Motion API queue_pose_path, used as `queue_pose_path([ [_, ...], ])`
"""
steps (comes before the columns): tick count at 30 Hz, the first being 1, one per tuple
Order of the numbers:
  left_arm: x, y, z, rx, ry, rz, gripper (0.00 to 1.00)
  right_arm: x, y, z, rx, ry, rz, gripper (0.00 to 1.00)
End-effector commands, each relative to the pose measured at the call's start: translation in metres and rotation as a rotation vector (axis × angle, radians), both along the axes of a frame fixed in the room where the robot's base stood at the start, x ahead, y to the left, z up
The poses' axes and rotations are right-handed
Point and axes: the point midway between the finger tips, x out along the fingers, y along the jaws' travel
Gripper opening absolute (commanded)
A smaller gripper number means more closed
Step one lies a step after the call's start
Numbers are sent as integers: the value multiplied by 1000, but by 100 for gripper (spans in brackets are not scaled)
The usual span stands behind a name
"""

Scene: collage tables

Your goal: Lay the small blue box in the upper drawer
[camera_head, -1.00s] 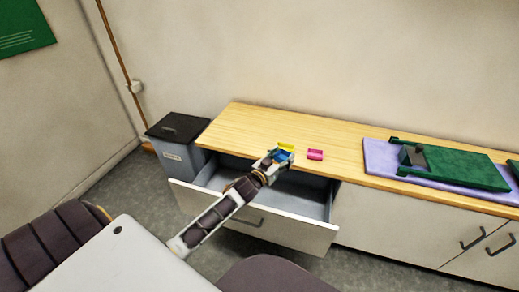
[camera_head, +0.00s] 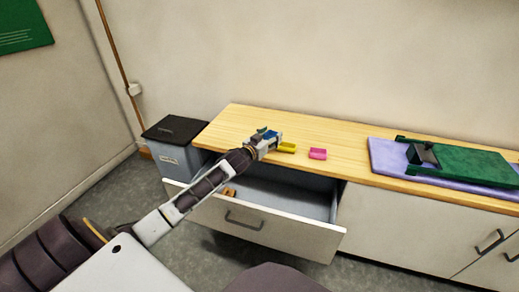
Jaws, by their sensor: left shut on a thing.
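The small blue box (camera_head: 268,135) is between the fingers of my left gripper (camera_head: 270,137), partly hidden by them. The gripper is shut on it, over the front part of the wooden counter top, left of a yellow block. I cannot tell whether the box touches the counter. The upper drawer (camera_head: 290,195) is pulled open below the counter edge, and my left arm crosses above its left part. A small orange-brown thing (camera_head: 229,192) shows inside the drawer near the arm. My right gripper is not in view.
A yellow block (camera_head: 287,148) and a pink block (camera_head: 318,154) lie on the counter (camera_head: 345,160). A purple mat (camera_head: 385,158) with a green board-like tool (camera_head: 465,162) lies to the right. A grey bin (camera_head: 172,160) with a black lid stands left of the drawer.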

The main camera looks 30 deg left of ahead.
Motion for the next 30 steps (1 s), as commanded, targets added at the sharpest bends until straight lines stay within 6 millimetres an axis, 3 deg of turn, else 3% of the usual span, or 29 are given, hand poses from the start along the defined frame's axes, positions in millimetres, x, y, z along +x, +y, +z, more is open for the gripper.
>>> queue_pose_path([
  [18,30,73,21,7,-10,81,48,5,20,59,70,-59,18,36],
  [30,32,81,26,5,-10,92,48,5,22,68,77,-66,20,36],
])
